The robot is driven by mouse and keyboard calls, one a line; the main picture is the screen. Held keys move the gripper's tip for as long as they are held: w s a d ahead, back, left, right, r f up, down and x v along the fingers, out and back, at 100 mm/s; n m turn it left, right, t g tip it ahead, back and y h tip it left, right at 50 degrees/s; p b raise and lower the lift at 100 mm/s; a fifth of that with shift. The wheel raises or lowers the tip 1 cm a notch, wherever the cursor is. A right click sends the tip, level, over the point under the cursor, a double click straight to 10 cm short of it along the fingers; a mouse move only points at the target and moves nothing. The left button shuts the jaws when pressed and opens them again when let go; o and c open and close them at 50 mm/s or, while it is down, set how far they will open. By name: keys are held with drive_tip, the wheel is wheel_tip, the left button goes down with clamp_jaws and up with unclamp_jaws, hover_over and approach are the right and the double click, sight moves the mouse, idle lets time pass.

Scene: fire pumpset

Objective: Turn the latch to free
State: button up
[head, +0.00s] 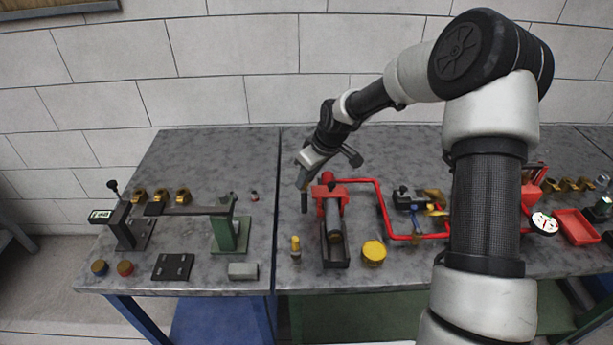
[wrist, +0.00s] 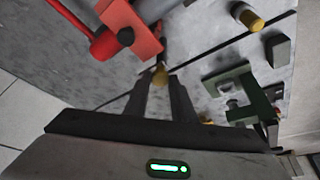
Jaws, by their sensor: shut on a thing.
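My gripper (head: 303,186) is over the bench, just left of the red bracket (head: 329,194), pointing down. In the wrist view its dark fingers (wrist: 160,84) are close together around a small yellow-brown thing (wrist: 160,74), of which only the tip shows. The red bracket also shows there (wrist: 130,30), above the fingers and apart from them. I cannot tell for sure which part is the latch. A dark bar (head: 188,210) spans from a black block (head: 121,225) to a green stand (head: 231,233) on the left. The stand also shows in the wrist view (wrist: 243,88).
A red pipe (head: 379,205) runs right from the bracket. A yellow plug (head: 295,246), a yellow cap (head: 374,252) and a grey block (head: 242,271) stand near the front edge. A red tray (head: 577,227) is at the far right. Bare bench lies behind the green stand.

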idle(0.3)
drive_tip(key=o, duration=1.1)
drive_tip(key=shift+c, duration=0.2)
drive_tip(key=v, duration=1.7)
drive_tip(key=shift+r, duration=0.25)
drive_tip(key=s+d+r+m+h, duration=0.1)
drive_tip(key=s+d+r+m, duration=0.1)
drive_tip(key=s, duration=0.8)
drive_tip(key=s+d+r+m+t+h, duration=0.1)
drive_tip(key=s+d+r+m, duration=0.1)
drive_tip(key=s, duration=0.7)
drive_tip(key=s+d+r+m+t+h, duration=0.1)
drive_tip(key=s+d+r+m, duration=0.2)
drive_tip(key=s, duration=0.7)
drive_tip(key=shift+s+r+m, duration=0.35)
drive_tip(key=shift+r+m, duration=0.4)
drive_tip(key=shift+m, duration=0.35)
